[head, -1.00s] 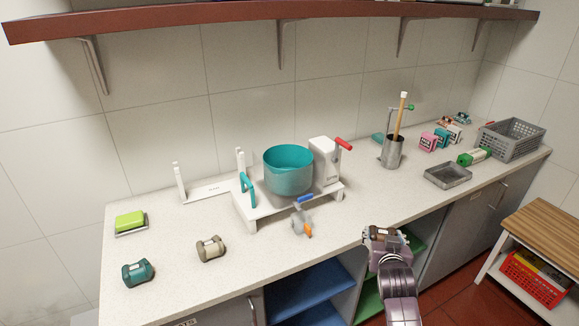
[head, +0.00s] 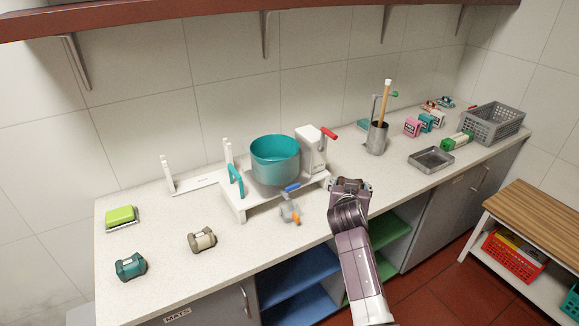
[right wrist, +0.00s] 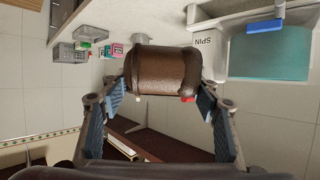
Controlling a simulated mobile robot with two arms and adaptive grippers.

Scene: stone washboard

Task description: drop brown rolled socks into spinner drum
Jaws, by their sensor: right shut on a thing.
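The brown rolled socks (right wrist: 162,70) are held between the two blue-padded fingers of my right gripper (right wrist: 160,100) in the right wrist view. In the head view my right gripper (head: 350,186) is over the counter's front edge, to the right of the spinner, and hides the socks. The spinner drum (head: 275,160) is an open teal tub on a white stand (head: 240,208). It also shows in the right wrist view (right wrist: 270,58), beside a panel marked SPIN. The drum's bottom is hidden. My left gripper is not in view.
A white housing with a red-handled crank (head: 328,133) stands right of the drum. A blue lever and orange-tipped spout (head: 290,212) sit in front. Teal (head: 131,266) and beige (head: 202,240) rolls lie left. A metal cup (head: 377,138), tray (head: 431,159) and grey basket (head: 493,123) stand right.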

